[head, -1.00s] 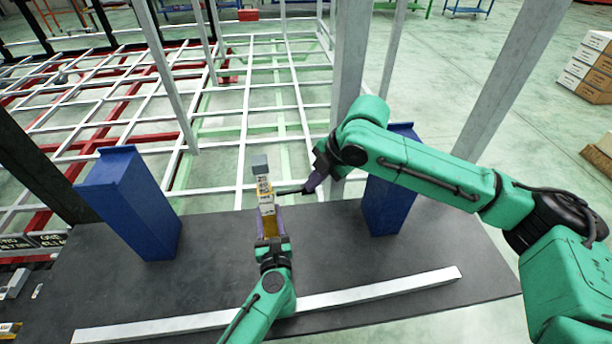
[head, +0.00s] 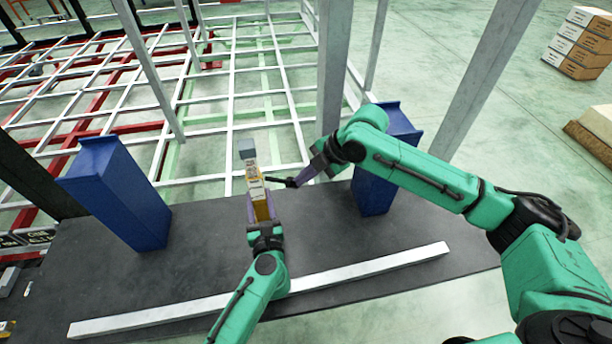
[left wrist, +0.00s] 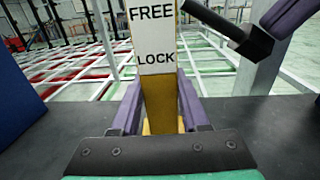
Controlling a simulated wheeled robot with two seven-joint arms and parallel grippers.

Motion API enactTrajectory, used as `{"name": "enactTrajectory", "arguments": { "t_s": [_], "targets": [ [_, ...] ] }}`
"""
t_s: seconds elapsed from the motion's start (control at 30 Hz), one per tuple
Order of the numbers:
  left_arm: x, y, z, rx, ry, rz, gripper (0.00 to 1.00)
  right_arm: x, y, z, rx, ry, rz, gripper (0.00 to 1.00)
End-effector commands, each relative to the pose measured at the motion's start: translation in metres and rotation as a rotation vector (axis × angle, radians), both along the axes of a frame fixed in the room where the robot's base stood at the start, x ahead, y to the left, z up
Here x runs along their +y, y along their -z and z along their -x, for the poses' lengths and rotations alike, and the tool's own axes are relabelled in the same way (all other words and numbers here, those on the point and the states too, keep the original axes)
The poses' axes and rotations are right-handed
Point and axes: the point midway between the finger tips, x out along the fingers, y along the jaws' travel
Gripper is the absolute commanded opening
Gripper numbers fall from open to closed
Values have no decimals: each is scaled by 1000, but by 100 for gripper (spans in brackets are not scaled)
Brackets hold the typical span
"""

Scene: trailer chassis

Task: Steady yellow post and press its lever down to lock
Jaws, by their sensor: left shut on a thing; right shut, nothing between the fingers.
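The yellow post (head: 262,207) stands upright on the dark table, with a white label and a grey top. In the left wrist view the label (left wrist: 155,38) reads FREE above LOCK. My left gripper (head: 263,218) is shut on the yellow post below the label; its purple fingers show on both sides of it in the left wrist view. The black lever (left wrist: 222,24) sticks out to the right of the post and slopes down to a thick black end. My right gripper (head: 299,181) is shut and empty, its fingertips at the lever's outer end; exact contact is unclear.
Blue boxes stand left (head: 120,195) and right (head: 372,188) of the post, the right one behind my right arm. A long white bar (head: 370,270) lies along the table's front. The white frame (head: 232,95) and grey uprights (head: 330,70) rise behind.

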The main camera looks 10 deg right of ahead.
Motion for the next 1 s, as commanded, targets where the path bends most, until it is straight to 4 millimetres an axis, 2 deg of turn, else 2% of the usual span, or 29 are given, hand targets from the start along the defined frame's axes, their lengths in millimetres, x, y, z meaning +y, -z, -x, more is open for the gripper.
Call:
{"name": "enactTrajectory", "arguments": {
  "t_s": [0.2, 0.57, 0.67, 1.0],
  "targets": [
    [0, 1, 0, 1, 1, -1, 0, 9, -3, 1, 1, -2, 0, 0],
    [0, 0, 0, 1, 1, -1, 0, 5, -8, 2, -1, 1, 0, 0],
    [0, 0, 0, 1, 1, -1, 0, -3, -21, 5, -2, 2, 0, 0],
    [0, 1, 0, 1, 0, -1, 0, -45, -85, 22, -4, 2, 2, 0]
  ]
}}
